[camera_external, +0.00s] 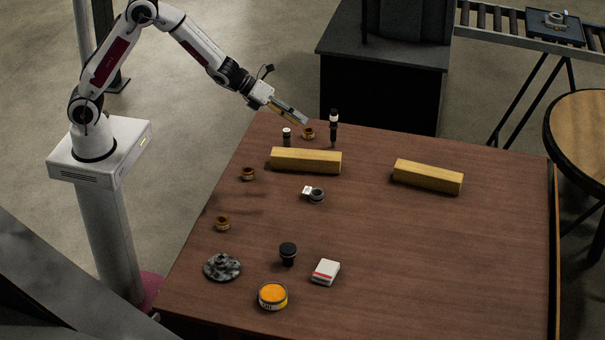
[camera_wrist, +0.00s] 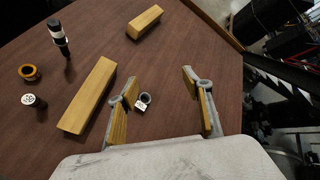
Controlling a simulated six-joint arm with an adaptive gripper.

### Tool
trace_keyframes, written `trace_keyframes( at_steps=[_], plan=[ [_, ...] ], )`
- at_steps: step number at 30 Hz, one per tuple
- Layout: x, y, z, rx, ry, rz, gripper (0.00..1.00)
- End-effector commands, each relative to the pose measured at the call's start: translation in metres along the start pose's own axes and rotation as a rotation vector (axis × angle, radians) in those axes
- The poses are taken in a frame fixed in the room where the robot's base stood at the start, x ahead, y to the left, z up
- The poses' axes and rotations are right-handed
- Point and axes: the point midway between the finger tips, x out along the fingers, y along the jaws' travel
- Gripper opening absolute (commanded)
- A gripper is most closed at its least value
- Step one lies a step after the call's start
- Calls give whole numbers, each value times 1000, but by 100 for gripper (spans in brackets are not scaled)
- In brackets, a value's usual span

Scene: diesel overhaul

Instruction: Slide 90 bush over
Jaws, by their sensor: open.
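Several small ring-shaped parts are on the brown table. One brass-coloured bush (camera_external: 308,133) stands near the far edge; it also shows in the wrist view (camera_wrist: 30,72). Two more brass-coloured bushes, an upper one (camera_external: 248,174) and a lower one (camera_external: 222,224), lie along the left side. A grey ring (camera_external: 317,196) lies mid-table beside a small white tag (camera_external: 307,190); the ring also shows in the wrist view (camera_wrist: 146,98). I cannot read which piece is marked 90. My gripper (camera_external: 305,122) is open, empty and raised above the far edge; its spread fingers show in the wrist view (camera_wrist: 160,75).
Two wooden blocks, left (camera_external: 305,161) and right (camera_external: 428,177), lie across the table. A white-capped bottle (camera_external: 287,137) and a taller black-and-white one (camera_external: 333,128) stand near the far bush. A dark cloth (camera_external: 222,267), black-topped item (camera_external: 288,254), box (camera_external: 326,272) and orange tin (camera_external: 273,295) occupy the front.

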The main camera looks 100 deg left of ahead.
Motion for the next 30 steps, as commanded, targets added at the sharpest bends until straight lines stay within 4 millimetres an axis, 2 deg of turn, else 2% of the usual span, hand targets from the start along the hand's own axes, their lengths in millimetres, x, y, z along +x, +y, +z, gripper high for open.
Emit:
trace_keyframes(
  at_steps=[12,30],
  plan=[
    [55,30,-23,292,25,-100,50],
    [112,78,-76,672,19,-281,50]
  ],
)
